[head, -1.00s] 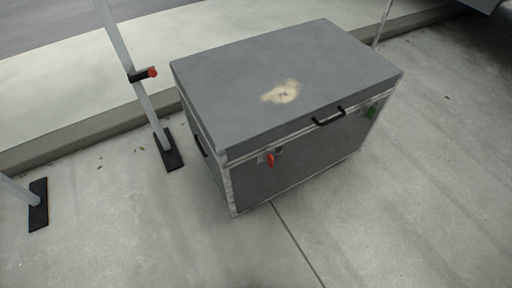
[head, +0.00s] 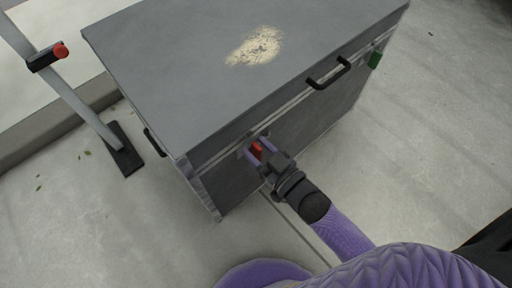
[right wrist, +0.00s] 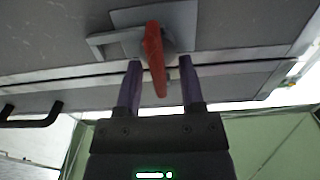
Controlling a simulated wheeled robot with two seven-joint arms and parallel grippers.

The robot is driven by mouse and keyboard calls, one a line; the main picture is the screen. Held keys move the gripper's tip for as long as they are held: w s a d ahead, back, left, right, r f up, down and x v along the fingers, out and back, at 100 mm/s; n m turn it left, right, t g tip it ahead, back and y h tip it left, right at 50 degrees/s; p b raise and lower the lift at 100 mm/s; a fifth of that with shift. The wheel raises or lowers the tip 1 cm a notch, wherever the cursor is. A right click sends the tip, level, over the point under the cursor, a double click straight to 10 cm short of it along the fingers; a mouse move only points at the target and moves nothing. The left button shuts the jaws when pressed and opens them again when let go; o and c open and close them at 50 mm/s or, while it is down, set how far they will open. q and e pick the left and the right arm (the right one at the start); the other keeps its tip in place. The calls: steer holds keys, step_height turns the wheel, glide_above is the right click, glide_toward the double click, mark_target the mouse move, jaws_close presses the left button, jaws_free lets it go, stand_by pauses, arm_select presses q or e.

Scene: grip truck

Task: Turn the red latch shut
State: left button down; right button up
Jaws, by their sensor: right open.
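The red latch (head: 257,149) is on the front face of a grey case (head: 200,75), just under the lid seam near the left front corner. In the right wrist view the red latch (right wrist: 154,55) is a narrow lever on a grey metal plate, lying nearly along the line between the fingers. My right gripper (head: 258,146) is at the latch. Its two purple fingers (right wrist: 160,72) are open, one on each side of the lever's end, with gaps visible between. My left gripper is not in view.
A black handle (head: 328,74) is on the lid's front edge, and a green latch (head: 375,60) is near the right corner. A metal stand (head: 85,115) with a red knob (head: 61,51) stands at left. The concrete floor in front is clear.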

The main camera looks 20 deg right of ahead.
steer(key=shift+w, duration=0.15)
jaws_close()
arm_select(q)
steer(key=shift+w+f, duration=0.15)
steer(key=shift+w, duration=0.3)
